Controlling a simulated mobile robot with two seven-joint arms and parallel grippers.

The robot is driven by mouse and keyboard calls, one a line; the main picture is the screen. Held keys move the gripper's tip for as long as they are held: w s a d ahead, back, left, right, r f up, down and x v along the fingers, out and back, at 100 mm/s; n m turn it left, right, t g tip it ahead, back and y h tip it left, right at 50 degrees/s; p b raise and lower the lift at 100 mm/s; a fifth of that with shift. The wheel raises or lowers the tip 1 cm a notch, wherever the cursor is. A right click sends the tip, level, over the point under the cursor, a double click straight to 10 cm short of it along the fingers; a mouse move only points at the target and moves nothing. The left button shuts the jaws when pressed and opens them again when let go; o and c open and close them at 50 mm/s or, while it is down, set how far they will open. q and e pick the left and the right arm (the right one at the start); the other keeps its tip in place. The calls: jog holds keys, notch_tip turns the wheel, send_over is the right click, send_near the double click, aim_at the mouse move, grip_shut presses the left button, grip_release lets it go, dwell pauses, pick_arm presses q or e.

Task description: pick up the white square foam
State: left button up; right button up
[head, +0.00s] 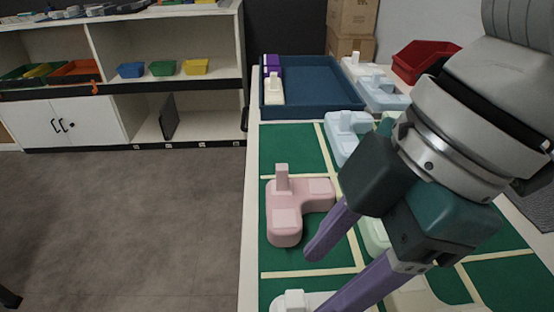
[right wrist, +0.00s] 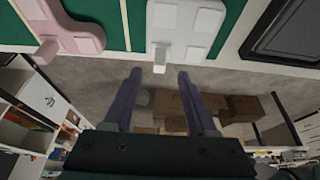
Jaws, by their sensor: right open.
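A white square foam block (right wrist: 187,28) with raised pads and an upright peg sits at the table edge, seen in the right wrist view. In the head view only part of a white block (head: 292,302) shows at the bottom edge. My right gripper (head: 326,278) is open, its two purple fingers pointing down-left above the table. In the right wrist view its fingertips (right wrist: 160,75) are apart and empty. The block's peg lies just beyond them, between their lines; I cannot tell the height gap. My left gripper is not in view.
A pink L-shaped block (head: 316,195) stands on the green mat (head: 290,145) beyond the white block. Pale blue and green blocks lie partly behind my right arm. A blue tray (head: 310,82) and red bin (head: 420,57) are at the back. Open floor (head: 150,220) lies left.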

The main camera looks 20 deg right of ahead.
aim_at(303, 297)
jog(key=b+x, duration=0.1)
jog(key=x, duration=0.5)
jog(key=shift+b, duration=0.3)
jog(key=shift+c, duration=0.3)
grip_shut()
